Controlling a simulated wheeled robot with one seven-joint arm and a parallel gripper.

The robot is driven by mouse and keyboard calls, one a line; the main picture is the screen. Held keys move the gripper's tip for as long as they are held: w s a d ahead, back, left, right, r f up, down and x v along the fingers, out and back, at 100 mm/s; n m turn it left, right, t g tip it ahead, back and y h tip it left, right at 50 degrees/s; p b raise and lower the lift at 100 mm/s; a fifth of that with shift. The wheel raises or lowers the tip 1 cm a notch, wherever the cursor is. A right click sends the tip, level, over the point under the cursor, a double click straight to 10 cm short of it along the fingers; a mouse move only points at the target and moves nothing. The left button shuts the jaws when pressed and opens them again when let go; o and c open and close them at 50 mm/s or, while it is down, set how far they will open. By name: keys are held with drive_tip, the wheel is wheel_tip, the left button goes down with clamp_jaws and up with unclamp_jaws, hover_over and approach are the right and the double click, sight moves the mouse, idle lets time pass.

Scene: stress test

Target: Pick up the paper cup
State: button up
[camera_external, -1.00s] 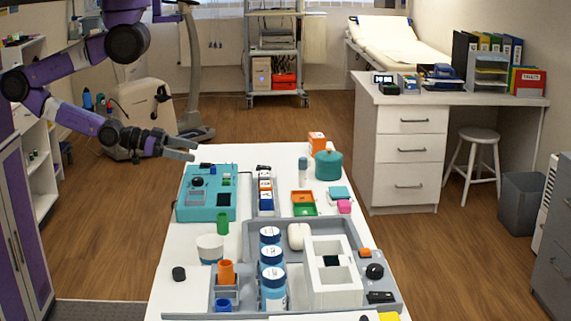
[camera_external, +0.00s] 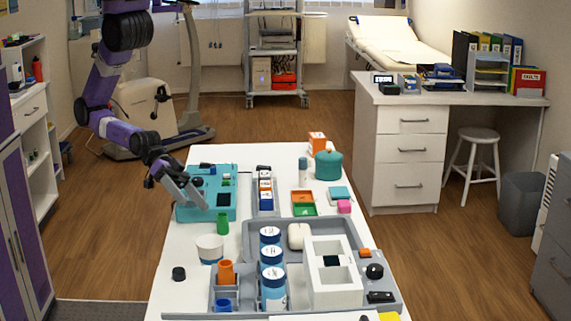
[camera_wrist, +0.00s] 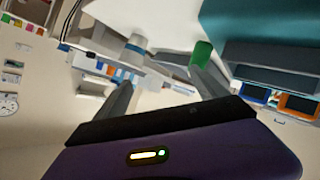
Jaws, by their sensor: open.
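The paper cup (camera_external: 210,243), white with a bluish lower part, stands upright on the left side of the white table in the external view. What looks like the same cup (camera_wrist: 134,45) shows in the wrist view, beyond the left finger. My gripper (camera_external: 198,202) is open and empty. It points down and to the right, in front of the teal device and above and behind the cup. In the wrist view the two fingers of my gripper (camera_wrist: 163,82) are spread apart.
A green cylinder (camera_external: 222,223) stands just behind the cup, with the teal device (camera_external: 225,212) behind it. A small black cylinder (camera_external: 179,273) is front left of the cup. Several blue-lidded jars and a grey tray (camera_external: 254,247) lie to its right.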

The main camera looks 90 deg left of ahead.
sight(217, 261)
drive_tip(key=d+f+m, duration=0.1)
drive_tip(key=d, duration=0.2)
drive_tip(key=d+f+m+h+b, duration=0.1)
drive_tip(key=d, duration=0.2)
drive_tip(key=d+m+g+b, duration=0.1)
drive_tip(key=d, duration=0.3)
drive_tip(key=shift+f, duration=0.4)
drive_tip(key=w+d+m+p, duration=0.2)
drive_tip(key=m, duration=0.1)
drive_tip(key=w+d+m+p, duration=0.1)
drive_tip(key=d+p, duration=0.1)
drive_tip(key=shift+f+m, duration=0.15)
drive_tip(key=shift+m, duration=0.15)
drive_tip(key=shift+w+d+f+m, duration=0.3)
drive_tip(key=shift+w+d+m, duration=0.1)
drive_tip(key=shift+d+m, duration=0.15)
drive_tip(key=p+x, duration=0.1)
drive_tip(key=x, duration=0.6)
drive_tip(key=shift+w+d, duration=0.1)
drive_tip(key=shift+w, duration=0.2)
drive_tip(key=c, duration=1.4)
